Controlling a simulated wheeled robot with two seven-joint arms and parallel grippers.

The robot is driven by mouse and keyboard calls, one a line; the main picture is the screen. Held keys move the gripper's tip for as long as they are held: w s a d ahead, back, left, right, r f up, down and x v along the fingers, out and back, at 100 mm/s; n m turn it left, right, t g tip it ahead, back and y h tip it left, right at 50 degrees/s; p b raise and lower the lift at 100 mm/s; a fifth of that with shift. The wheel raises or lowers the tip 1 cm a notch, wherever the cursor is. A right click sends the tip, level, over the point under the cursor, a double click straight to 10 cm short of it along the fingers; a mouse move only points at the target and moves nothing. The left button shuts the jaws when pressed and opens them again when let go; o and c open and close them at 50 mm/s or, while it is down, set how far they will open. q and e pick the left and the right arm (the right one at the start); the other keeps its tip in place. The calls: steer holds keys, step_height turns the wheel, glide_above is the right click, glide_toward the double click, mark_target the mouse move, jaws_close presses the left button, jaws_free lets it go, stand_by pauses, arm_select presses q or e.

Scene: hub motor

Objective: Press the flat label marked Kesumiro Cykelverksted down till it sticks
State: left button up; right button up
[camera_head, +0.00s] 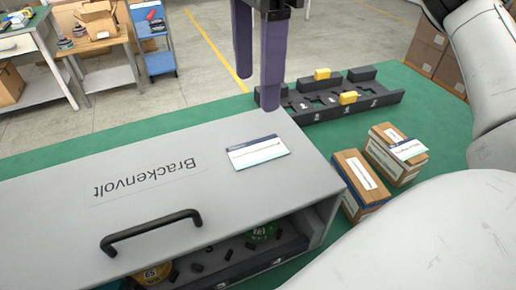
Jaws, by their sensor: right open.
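A flat white label with a dark blue top edge and a pale green lower edge (258,152) lies on top of the grey cabinet (150,150), near its right end. Its print is too small to read. My right gripper (256,92) hangs above and behind the label, its two purple fingers apart and pointing down, with nothing between them. The fingers appear clear of the label. My left gripper is out of view.
The cabinet reads Brackenvolt and has a black handle (150,232) over an open front. A black tray with yellow blocks (330,104) stands behind on the green mat. Two cardboard boxes (360,186) stand to the right, one bearing another white label (408,149).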

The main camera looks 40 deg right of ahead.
stand_by(0.3)
steer(key=shift+m, duration=0.4)
steer(key=c, duration=0.7)
steer(key=m, duration=0.3)
steer(key=shift+f+m, duration=0.3)
steer(key=c, duration=0.7)
steer(key=m, duration=0.5)
steer(key=shift+f+b, duration=0.25)
steer(key=shift+b, duration=0.1)
jaws_close()
steer(key=m+b, duration=0.6)
glide_above(258, 151)
step_height(258, 151, down, 6)
steer(key=shift+f, duration=0.1)
steer(key=shift+f+b, duration=0.15)
steer(key=shift+b, duration=0.15)
